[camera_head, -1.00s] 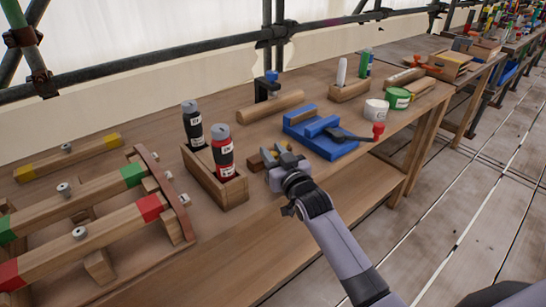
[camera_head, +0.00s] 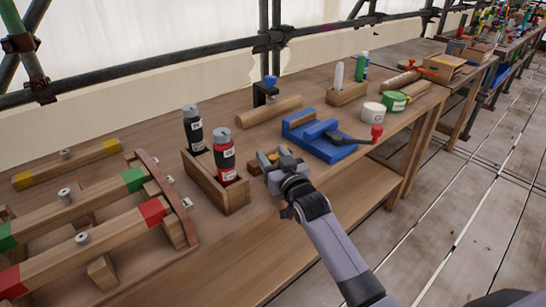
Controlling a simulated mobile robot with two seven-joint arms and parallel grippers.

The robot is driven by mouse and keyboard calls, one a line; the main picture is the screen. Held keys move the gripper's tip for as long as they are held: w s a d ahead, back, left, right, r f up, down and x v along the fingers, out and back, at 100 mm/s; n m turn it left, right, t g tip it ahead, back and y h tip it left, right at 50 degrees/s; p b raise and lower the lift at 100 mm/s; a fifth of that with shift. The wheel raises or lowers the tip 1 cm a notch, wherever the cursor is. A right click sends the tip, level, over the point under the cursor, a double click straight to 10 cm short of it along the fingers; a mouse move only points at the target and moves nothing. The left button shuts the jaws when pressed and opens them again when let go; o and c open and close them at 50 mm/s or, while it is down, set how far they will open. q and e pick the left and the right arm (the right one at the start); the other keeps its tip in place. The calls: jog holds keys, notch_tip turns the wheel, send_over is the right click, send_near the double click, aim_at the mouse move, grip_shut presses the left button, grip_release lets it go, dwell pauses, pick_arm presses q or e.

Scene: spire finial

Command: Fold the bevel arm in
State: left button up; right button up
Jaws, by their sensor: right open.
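A small wooden piece with yellowish parts (camera_head: 255,168), perhaps the bevel, lies on the bench between the bottle box and the blue vise. It is mostly hidden by my right gripper, and I cannot make out its arm or the arm's angle. My right gripper (camera_head: 272,157) is open, with its grey fingers at this piece. I cannot tell whether they touch it. My left gripper is not in view.
A wooden box (camera_head: 225,198) with a red bottle (camera_head: 224,155) and a black bottle (camera_head: 194,130) stands close left. A blue vise (camera_head: 328,148) with a red-knobbed handle is close right.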

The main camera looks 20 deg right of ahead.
jog(key=shift+s+d, duration=0.2)
jog(key=shift+s, duration=3.4)
